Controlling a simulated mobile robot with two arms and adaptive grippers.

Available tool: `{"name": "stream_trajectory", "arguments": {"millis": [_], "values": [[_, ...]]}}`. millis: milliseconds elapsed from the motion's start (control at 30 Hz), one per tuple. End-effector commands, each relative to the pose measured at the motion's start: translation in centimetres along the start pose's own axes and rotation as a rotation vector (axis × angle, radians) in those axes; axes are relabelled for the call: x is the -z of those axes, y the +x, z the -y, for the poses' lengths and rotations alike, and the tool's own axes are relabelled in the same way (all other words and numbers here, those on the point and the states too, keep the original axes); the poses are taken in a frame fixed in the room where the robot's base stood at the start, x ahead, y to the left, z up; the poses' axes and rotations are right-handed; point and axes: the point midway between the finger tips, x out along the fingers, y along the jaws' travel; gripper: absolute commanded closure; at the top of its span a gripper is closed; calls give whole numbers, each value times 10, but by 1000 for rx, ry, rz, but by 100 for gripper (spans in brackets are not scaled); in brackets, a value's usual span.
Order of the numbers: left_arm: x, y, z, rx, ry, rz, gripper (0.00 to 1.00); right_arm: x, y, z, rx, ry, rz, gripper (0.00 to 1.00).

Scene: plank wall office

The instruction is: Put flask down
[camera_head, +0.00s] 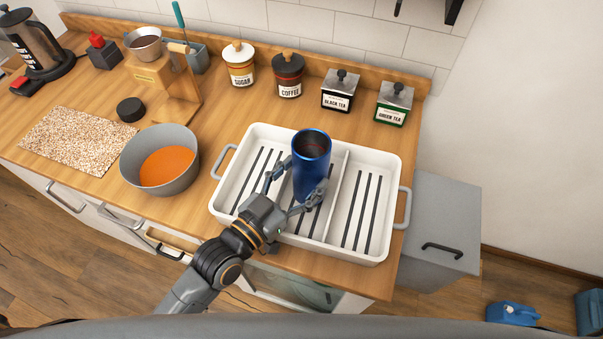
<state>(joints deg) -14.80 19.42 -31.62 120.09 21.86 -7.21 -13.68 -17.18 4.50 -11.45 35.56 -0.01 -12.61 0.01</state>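A blue flask (312,167) with an open top stands upright in the white tray (387,241), near its middle divider. My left gripper (295,187) has its fingers around the lower part of the flask, one on each side, and looks shut on it. Whether the flask's base touches the tray floor I cannot tell for sure. My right gripper is not in view.
A grey bowl of orange soup (160,160) stands left of the tray. Sugar (240,64), coffee (288,75), black tea (340,92) and green tea (393,104) containers line the back. The tray's right compartment (362,212) is empty.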

Motion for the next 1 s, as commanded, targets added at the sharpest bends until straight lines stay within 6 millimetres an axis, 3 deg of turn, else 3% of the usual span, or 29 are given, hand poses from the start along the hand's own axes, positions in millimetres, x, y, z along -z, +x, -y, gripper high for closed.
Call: {"name": "stream_trajectory", "arguments": {"millis": [67, 400, 567, 633, 1000], "values": [[0, 0, 0, 0, 0, -1, 13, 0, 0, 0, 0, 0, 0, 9], [2, 0, 0, 0, 0, -1, 13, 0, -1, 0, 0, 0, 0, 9], [18, 0, 0, 1, -1, -4, 13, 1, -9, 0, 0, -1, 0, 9], [9, -14, 0, 1, 0, 3, 13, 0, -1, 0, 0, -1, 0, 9], [9, -95, -1, -2, 0, 4, 13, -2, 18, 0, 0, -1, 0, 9]]}}
